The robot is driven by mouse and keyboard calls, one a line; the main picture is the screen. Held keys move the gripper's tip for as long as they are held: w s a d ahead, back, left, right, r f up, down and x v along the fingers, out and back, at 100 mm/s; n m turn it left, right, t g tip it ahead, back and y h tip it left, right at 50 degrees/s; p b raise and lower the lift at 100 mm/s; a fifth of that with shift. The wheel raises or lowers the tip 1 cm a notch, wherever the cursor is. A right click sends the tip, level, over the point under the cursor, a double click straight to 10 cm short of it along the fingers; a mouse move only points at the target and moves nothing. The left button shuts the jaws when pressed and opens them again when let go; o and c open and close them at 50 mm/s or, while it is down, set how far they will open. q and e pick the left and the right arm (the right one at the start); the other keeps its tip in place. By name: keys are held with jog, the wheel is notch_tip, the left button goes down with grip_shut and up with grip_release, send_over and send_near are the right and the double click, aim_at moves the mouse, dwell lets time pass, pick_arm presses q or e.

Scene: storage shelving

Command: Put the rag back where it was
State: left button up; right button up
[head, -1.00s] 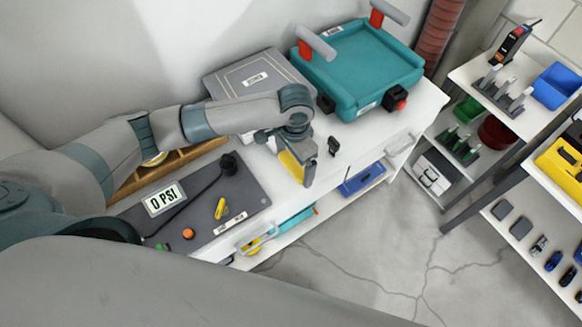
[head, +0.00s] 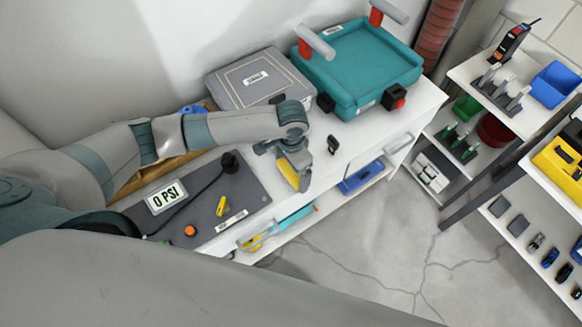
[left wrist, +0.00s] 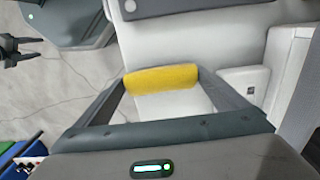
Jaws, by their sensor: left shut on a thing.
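The white bench (head: 318,180) is under and behind the gripper. I cannot tell whether the rag touches the bench.
A grey panel (head: 245,192) reading 0 PSI lies left of the gripper. A grey case (head: 262,82) and a teal tub (head: 357,70) stand at the back. A small black object (head: 333,145) is close right of the gripper. A blue item (head: 362,178) lies on the lower shelf.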

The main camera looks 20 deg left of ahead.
aim_at(291, 172)
pick_arm(q)
jog(key=o, duration=0.9)
jog(key=shift+f, duration=0.15)
notch_tip(291, 172, up, 12)
jog(key=b, duration=0.2)
jog(key=shift+r, duration=0.2)
dwell(0.5)
jog(key=shift+s+f, duration=0.1)
